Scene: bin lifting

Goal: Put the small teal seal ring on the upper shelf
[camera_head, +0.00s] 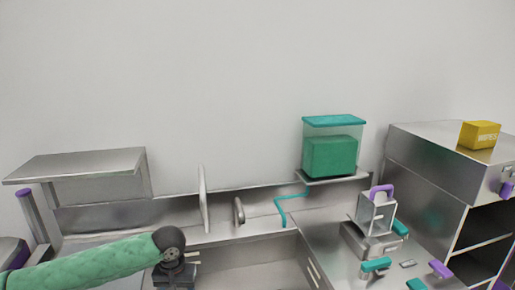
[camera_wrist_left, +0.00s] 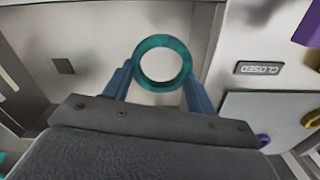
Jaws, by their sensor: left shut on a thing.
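The small teal seal ring (camera_wrist_left: 163,63) is held between the blue fingers of my left gripper (camera_wrist_left: 160,85) in the left wrist view. The ring's round opening faces the camera. In the head view my left gripper (camera_head: 193,258) is low, left of centre, at the end of the green-sleeved arm; the ring cannot be made out there. A raised metal shelf (camera_head: 80,164) stands at the left, above and behind the gripper. A smaller ledge (camera_head: 335,180) at the back right carries a clear teal-lidded container. I cannot tell which is the upper shelf. My right gripper is not in view.
The teal-lidded container (camera_head: 334,147) holds green contents. An upright white plate (camera_head: 202,198) and a small grey disc (camera_head: 239,211) stand behind the gripper. At right are a purple-handled metal box (camera_head: 377,213) and a cabinet (camera_head: 430,165) with a yellow box (camera_head: 480,135). The left shelf's top looks bare.

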